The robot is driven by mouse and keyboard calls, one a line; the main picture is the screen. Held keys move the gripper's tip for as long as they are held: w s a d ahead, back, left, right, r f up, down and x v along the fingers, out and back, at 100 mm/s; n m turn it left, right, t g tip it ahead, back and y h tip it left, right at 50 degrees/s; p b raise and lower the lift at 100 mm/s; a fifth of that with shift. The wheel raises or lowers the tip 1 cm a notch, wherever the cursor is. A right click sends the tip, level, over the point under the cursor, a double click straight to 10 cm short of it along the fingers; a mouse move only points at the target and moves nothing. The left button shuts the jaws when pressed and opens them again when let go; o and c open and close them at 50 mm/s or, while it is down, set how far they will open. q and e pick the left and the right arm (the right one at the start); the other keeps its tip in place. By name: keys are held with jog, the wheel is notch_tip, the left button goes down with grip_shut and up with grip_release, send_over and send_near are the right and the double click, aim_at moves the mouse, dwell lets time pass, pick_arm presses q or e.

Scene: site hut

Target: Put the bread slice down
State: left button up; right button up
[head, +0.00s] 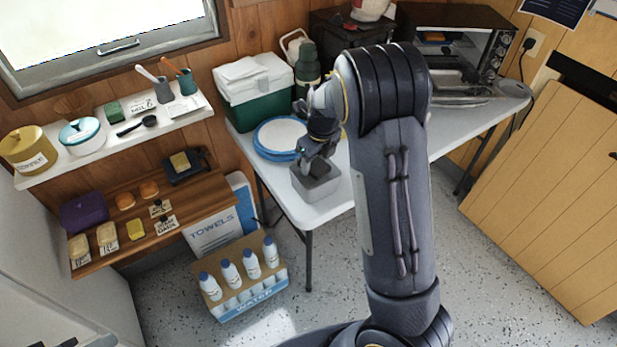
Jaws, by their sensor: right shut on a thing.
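My right gripper (312,160) points down over the near edge of the white table, right at a grey open-topped box (316,188). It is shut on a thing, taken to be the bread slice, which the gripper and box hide. I cannot tell whether the gripper touches the box. My left gripper is not in view.
A blue-rimmed plate (262,146) lies left of the gripper on the white table (335,208). A green cooler (255,92) and green flask (307,65) stand behind. A toaster oven (470,50) is at back right. A bottle crate (245,295) is on the floor.

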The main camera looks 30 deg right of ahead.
aim_at(314, 186)
jog(key=shift+w+d+r+m, duration=0.15)
jog(key=shift+w+d+m, duration=0.25)
jog(key=shift+m, duration=0.3)
jog(key=shift+w+d+m, duration=0.1)
jog(key=shift+w+m, duration=0.1)
jog(key=shift+m, duration=0.1)
notch_tip(314, 186, down, 10)
jog(key=shift+r, duration=0.1)
jog(key=shift+f+b, duration=0.2)
jog(key=shift+b, duration=0.1)
jog(key=o, duration=0.7)
jog(key=shift+r, duration=0.1)
